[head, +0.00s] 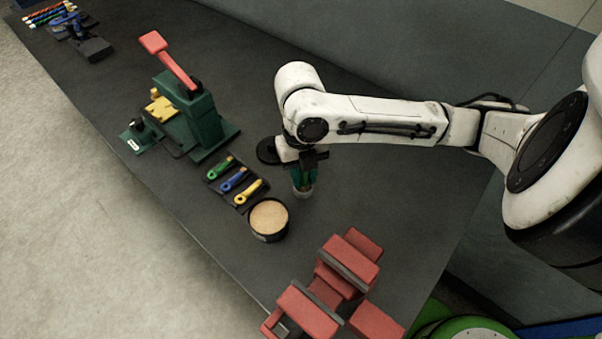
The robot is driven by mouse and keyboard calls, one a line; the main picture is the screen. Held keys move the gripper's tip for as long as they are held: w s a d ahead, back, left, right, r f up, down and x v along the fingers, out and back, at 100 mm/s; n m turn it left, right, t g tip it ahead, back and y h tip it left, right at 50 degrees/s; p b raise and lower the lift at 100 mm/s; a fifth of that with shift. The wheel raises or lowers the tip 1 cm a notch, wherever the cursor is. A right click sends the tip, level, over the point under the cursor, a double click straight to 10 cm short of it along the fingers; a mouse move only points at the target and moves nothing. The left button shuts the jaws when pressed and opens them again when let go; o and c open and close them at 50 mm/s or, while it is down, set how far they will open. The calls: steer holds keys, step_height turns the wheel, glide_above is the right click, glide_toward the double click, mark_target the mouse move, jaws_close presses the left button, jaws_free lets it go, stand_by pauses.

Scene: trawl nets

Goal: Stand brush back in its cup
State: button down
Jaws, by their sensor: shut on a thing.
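My gripper (304,176) points down over the dark bench, below the white wrist of my arm. It is shut on what seems to be the brush, a narrow green thing mostly hidden between the teal fingers. A small pale grey cup (303,191) shows directly under the fingertips. The fingers cover its upper part, so I cannot tell whether the brush's lower end is inside the cup or just above it.
A round tin with a tan top (269,218) stands left of the cup. Beside it is a dark tray (213,182) with green, blue and yellow tools. A green press with a red lever (195,115) stands farther back. A red vise (330,285) stands in front. Bare bench (390,215) lies to the right.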

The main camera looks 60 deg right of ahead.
steer(key=shift+f, duration=0.25)
steer(key=c, duration=0.9)
jaws_free()
steer(key=shift+r, duration=0.1)
step_height(320, 180, up, 12)
steer(key=w+d, duration=0.1)
steer(key=shift+r, duration=0.15)
